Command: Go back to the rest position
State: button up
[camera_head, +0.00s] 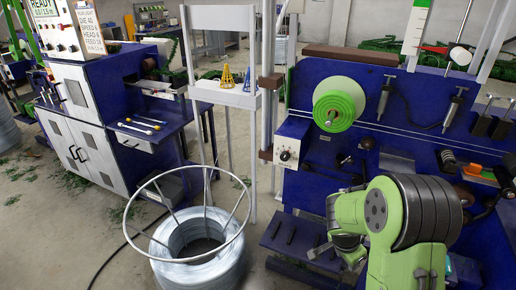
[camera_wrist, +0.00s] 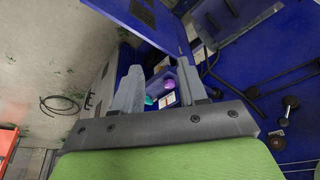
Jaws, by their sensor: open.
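My gripper (camera_wrist: 160,82) shows its two grey fingers spread apart in the wrist view, with nothing held between them. Beyond the fingers lie a blue surface, a small teal object (camera_wrist: 148,100) and a purple object (camera_wrist: 169,84); I cannot tell what they are. In the head view my green and dark grey arm is folded at the lower right, in front of the blue machine (camera_head: 300,185). My gripper (camera_head: 318,252) points left there, low beside the machine, and its fingertips are hard to make out.
A wire coil (camera_head: 195,262) with a white ring frame stands on the floor left of my arm. A green spool (camera_head: 338,103) sits on the machine's face. A white stand (camera_head: 225,96) holds yellow and blue cones. A blue cabinet (camera_head: 85,125) stands left.

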jog(key=s+a+r+n+t, duration=0.1)
jog(key=s+a+r+n, duration=0.15)
jog(key=r, duration=0.75)
jog(key=s+a+r+n+t+y+p, duration=0.1)
jog(key=s+r+n, duration=0.4)
jog(key=s, duration=0.5)
jog(key=s+a+r+n+t+y+p, duration=0.1)
jog(key=s+a+r+n+y+p, duration=0.1)
jog(key=s+a+r+n, duration=0.3)
jog(key=s+a+r, duration=0.1)
jog(key=s+r, duration=0.3)
jog(key=shift+s+r+t+p, duration=0.35)
jog(key=shift+s+r+t, duration=0.05)
jog(key=shift+d, duration=0.1)
